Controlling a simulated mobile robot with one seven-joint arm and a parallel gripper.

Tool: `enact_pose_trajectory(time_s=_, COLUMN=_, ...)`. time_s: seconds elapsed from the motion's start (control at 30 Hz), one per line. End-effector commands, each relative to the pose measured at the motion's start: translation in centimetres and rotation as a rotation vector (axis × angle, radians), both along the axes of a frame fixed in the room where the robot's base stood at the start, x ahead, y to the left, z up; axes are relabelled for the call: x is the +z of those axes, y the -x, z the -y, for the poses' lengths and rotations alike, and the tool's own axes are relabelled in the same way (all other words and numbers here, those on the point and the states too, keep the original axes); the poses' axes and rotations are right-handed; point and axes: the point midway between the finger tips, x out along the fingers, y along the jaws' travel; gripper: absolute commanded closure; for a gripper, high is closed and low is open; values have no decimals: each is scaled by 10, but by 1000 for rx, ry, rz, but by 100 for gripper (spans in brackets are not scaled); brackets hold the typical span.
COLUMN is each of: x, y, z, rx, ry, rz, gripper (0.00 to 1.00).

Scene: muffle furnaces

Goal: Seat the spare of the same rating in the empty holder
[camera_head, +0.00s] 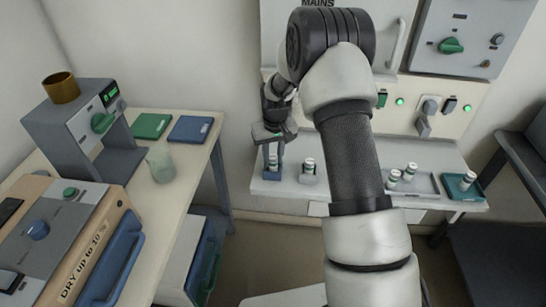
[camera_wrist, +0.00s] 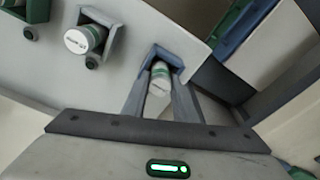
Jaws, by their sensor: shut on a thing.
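My gripper (camera_head: 272,152) is at the left end of the wall shelf, fingers pointing down. It is shut on a white cartridge fuse with a green band (camera_head: 273,163). In the wrist view the fuse (camera_wrist: 160,77) sits between the two fingers, within or right at a blue-grey U-shaped holder (camera_wrist: 165,52). Whether it is fully down in the holder I cannot tell. A second, similar fuse (camera_head: 308,166) stands in the neighbouring holder; it also shows in the wrist view (camera_wrist: 86,40). The fuse ratings are too small to read.
Right along the shelf (camera_head: 340,185), a grey tray (camera_head: 425,187) holds two fuses (camera_head: 410,172) and a blue tray (camera_head: 453,187) holds another (camera_head: 467,180). A side table (camera_head: 190,150) with instruments stands at left.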

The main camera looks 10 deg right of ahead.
Motion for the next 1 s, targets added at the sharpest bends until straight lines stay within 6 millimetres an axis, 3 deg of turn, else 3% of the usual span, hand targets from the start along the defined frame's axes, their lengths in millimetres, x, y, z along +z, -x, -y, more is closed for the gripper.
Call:
enact_pose_trajectory(time_s=0.03, x=0, y=0, z=0, rx=0, ry=0, rz=0, gripper=69)
enact_pose_trajectory(time_s=0.13, x=0, y=0, z=0, rx=0, ry=0, rz=0, gripper=52)
enact_pose_trajectory(time_s=0.43, x=1, y=0, z=0, rx=0, ry=0, rz=0, gripper=52)
enact_pose_trajectory(time_s=0.57, x=12, y=1, z=0, rx=0, ry=0, rz=1, gripper=52)
enact_pose_trajectory(time_s=1.0, x=113, y=13, z=1, rx=0, ry=1, rz=4, gripper=52)
